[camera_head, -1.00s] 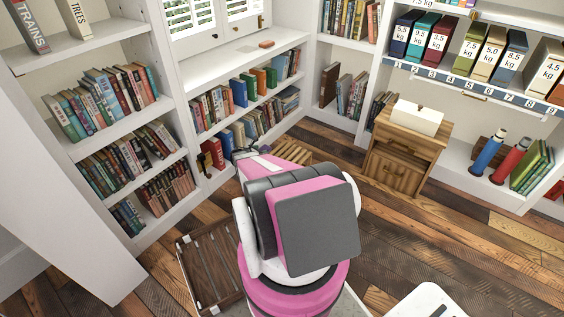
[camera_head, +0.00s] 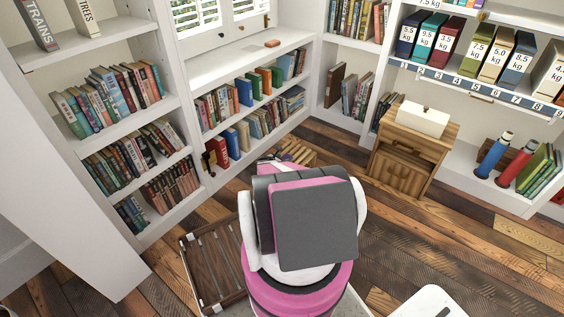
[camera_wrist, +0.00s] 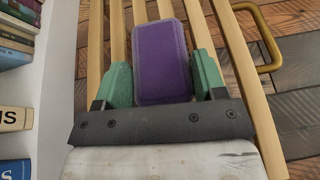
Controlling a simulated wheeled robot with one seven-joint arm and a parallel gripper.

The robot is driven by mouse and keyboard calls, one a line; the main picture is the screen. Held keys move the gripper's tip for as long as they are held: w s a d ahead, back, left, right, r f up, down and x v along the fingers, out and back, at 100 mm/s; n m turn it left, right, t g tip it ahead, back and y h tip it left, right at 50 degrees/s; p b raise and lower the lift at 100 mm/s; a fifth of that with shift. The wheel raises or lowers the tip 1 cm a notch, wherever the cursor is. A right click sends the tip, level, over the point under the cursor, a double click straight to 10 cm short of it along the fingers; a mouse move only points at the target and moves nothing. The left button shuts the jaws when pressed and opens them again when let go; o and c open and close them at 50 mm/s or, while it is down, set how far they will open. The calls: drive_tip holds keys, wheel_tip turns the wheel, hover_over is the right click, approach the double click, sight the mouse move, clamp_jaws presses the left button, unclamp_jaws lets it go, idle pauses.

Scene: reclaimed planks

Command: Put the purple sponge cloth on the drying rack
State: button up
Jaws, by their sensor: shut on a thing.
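The purple sponge cloth (camera_wrist: 162,62) is a flat, rounded slab in the wrist view. My gripper (camera_wrist: 164,88) is shut on it, with a green finger against each long side. The drying rack (camera_wrist: 233,50) has pale wooden slats and lies behind and below the cloth in the wrist view. I cannot tell whether the cloth touches the slats. In the head view, the rack (camera_head: 298,152) shows on the floor near the corner shelves, partly hidden by my arm. My gripper and the cloth are hidden there.
A brass handle (camera_wrist: 272,42) sits at the rack's right. Bookshelves (camera_head: 222,172) stand close on the left. A wooden cabinet (camera_head: 398,170) stands to the right. A dark slatted crate (camera_head: 215,268) lies at lower left. Plank floor (camera_head: 430,235) is open at right.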

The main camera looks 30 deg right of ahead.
drive_tip(key=shift+f, duration=0.4)
drive_tip(key=shift+f, duration=0.15)
drive_tip(key=o, duration=0.9)
drive_tip(key=shift+o, duration=0.2)
